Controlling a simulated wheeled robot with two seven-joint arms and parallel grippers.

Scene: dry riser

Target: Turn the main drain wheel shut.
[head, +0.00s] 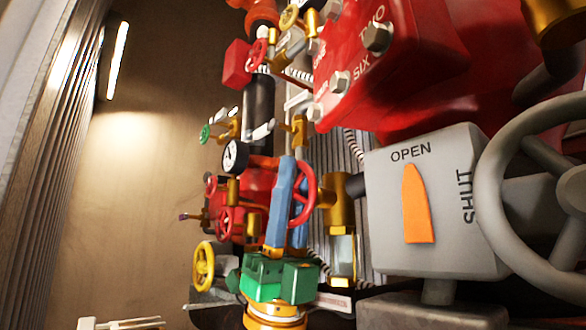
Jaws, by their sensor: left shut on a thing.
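A red handwheel (311,190), seen nearly edge-on, stands on the red valve assembly in the middle of the head view. No label on it can be read, so I cannot confirm that it is the main drain wheel. My left gripper (289,185), with blue fingers and a green body, comes up from below. Its fingers are shut on the wheel's near-left rim, one on each side, and they hide part of the rim. My right gripper is not in view.
A grey box (385,240) marked OPEN and SHUT has an orange pointer toward OPEN; a large grey wheel (497,140) is beside it. Smaller red wheels (228,222) and a yellow wheel (204,265) crowd the left. A gauge (234,156) sits above. Open space lies further left.

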